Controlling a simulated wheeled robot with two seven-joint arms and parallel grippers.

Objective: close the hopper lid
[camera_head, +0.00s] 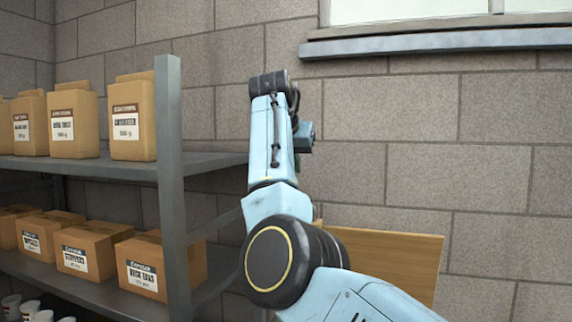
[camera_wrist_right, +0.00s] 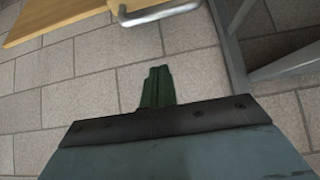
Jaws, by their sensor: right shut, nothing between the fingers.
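A flat wooden panel (camera_head: 392,262), which looks like the hopper lid, shows low in the head view, partly behind my right arm. In the wrist view a wooden board (camera_wrist_right: 62,18) with a grey metal bar handle (camera_wrist_right: 158,12) lies along the top edge. My right gripper (camera_wrist_right: 159,72) is shut and empty. Its fingertips point toward the handle in the picture, with a visible gap between them. In the head view my raised right arm hides most of that gripper. The hopper's body cannot be made out. My left gripper is not in view.
A grey metal shelf (camera_head: 172,190) stands at the left, with paper bags (camera_head: 75,120) above and cardboard boxes (camera_head: 150,265) below. A block wall (camera_head: 420,130) with a window sill (camera_head: 440,42) is behind.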

